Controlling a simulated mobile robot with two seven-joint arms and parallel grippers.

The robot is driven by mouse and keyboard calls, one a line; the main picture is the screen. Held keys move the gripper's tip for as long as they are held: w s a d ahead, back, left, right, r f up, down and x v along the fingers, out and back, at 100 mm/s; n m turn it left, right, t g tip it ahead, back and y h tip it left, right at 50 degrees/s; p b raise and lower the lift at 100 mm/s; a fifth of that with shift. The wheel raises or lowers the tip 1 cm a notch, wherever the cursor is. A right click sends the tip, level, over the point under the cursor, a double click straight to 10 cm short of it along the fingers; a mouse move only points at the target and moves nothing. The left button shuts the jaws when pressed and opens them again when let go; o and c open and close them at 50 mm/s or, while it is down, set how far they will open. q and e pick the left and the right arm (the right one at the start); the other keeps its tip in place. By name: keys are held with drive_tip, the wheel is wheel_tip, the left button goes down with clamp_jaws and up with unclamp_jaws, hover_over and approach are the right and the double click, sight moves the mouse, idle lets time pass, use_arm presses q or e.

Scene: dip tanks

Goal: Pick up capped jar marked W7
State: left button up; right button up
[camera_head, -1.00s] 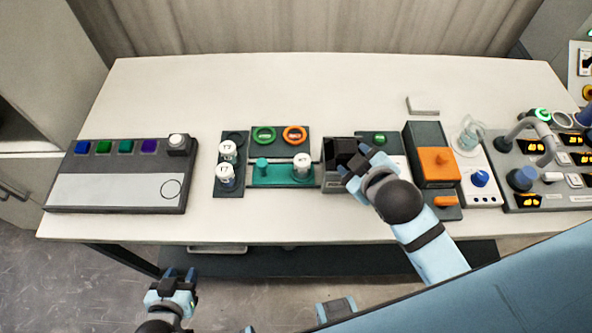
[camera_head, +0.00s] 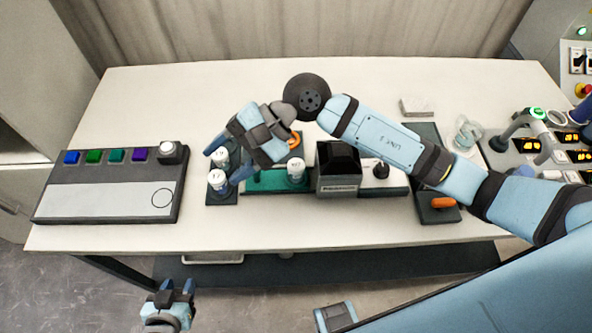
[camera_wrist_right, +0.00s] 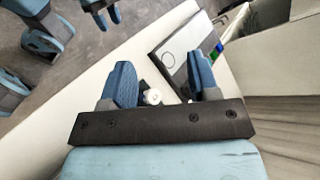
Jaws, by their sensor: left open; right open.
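Two white-capped jars, an upper one (camera_head: 219,155) and a lower one (camera_head: 217,180), stand upright in a dark rack (camera_head: 222,199) left of centre. A third white-capped jar (camera_head: 296,171) stands on a teal tray (camera_head: 268,186). Their marks are too small to read, so I cannot tell which is W7. My right gripper (camera_head: 224,163) is open and empty beside the two rack jars, partly covering the rack. In the right wrist view, one white cap (camera_wrist_right: 152,97) shows between the open fingers (camera_wrist_right: 162,78), nearer the left one. My left gripper (camera_head: 176,287) is open and empty below the table's front edge.
A grey panel with coloured buttons (camera_head: 102,188) lies at the left. A dark block (camera_head: 338,168) stands right of the teal tray. Gauges and equipment crowd the right end. My right arm crosses above the table. The back of the table (camera_head: 200,90) is mostly clear.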

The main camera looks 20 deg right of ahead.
drive_tip(key=w+d+f+n+t+h, duration=0.1)
drive_tip(key=w+d+f+n+h, duration=0.35)
drive_tip(key=d+h, duration=0.25)
drive_tip(key=n+t+h+p, duration=0.1)
drive_tip(key=n+h, duration=0.1)
drive_tip(key=h, duration=0.4)
hover_over(296, 165)
drive_tip(key=shift+m, duration=0.25)
drive_tip(key=f, duration=0.9)
drive_tip(key=shift+w+d+f, duration=0.2)
drive_tip(key=shift+w, duration=0.1)
drive_tip(key=f, duration=0.1)
drive_tip(key=f+p, duration=0.1)
drive_tip(key=f, duration=0.1)
drive_tip(key=f+p, duration=0.1)
drive_tip(key=f, duration=0.1)
drive_tip(key=shift+s+a, duration=0.2)
drive_tip(key=shift+s, duration=0.1)
drive_tip(key=shift+f, duration=0.25)
drive_tip(key=c, duration=0.7)
drive_tip(key=shift+r, duration=0.1)
